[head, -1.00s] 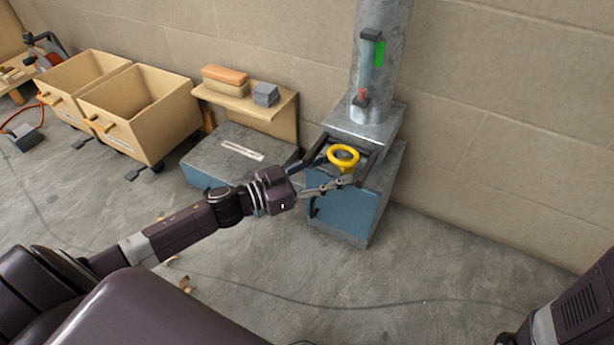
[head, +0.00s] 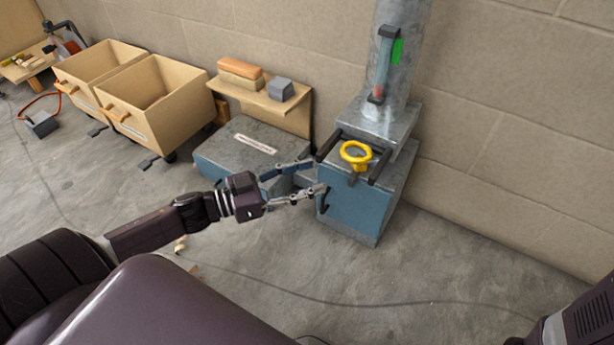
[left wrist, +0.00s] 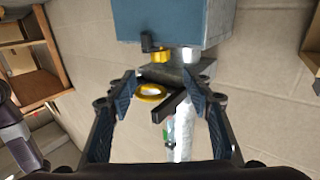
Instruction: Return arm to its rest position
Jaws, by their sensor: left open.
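My left gripper (head: 318,177) is open and empty. In the head view it is just left of the blue cabinet (head: 362,207), apart from the yellow ring-shaped handwheel (head: 356,155) on the cabinet's top. In the left wrist view the open fingers (left wrist: 160,95) frame the yellow wheel (left wrist: 152,91), with nothing between the pads. Dark bars flank the wheel. My right arm (head: 580,318) shows only in part at the lower right; its gripper is out of the picture.
A metal column (head: 397,70) with a green-marked gauge rises behind the wheel. A grey-topped blue box (head: 235,150) stands left of the cabinet, below a wooden shelf (head: 258,97) with blocks. Wooden bins (head: 157,103) are further left. The floor (head: 400,290) in front is mostly clear.

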